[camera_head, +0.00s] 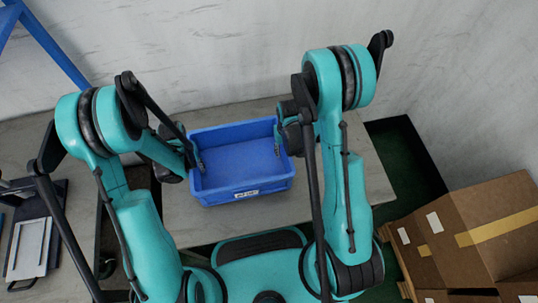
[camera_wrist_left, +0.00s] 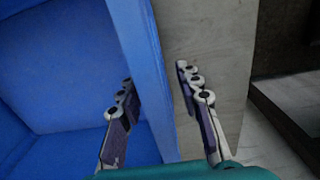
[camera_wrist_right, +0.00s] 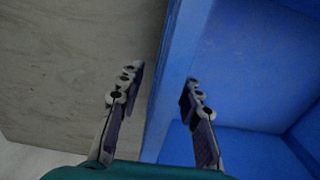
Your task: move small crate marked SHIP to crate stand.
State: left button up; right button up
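A small blue open-topped crate (camera_head: 266,186) sits on a grey worktop (camera_head: 187,226), its inside looking empty. Its front wall has a white label (camera_head: 246,194) with dark lettering too small to read surely. My left gripper (camera_head: 196,160) is at the crate's left wall; in the left wrist view its fingers (camera_wrist_left: 160,100) are apart, one on each side of the wall. My right gripper (camera_head: 279,140) is at the right wall; in the right wrist view its fingers (camera_wrist_right: 160,90) straddle that wall with a gap showing. I cannot identify a crate stand.
Brown cardboard boxes (camera_head: 490,232) stand on a pallet at the lower right, beyond a dark green floor strip (camera_head: 408,155). A dark fixture with a pale plate (camera_head: 28,247) is at the far left. A pale wall (camera_head: 220,50) runs behind the worktop. A blue frame bar (camera_head: 55,50) is at the upper left.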

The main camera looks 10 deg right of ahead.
pick_arm(q)
notch_tip(320, 180, up, 11)
jog(key=shift+r, duration=0.5)
pick_arm(e)
jog(key=shift+r, duration=0.15)
notch_tip(320, 180, up, 12)
jog(key=shift+f, duration=0.15)
dwell(0.3)
dwell(0.4)
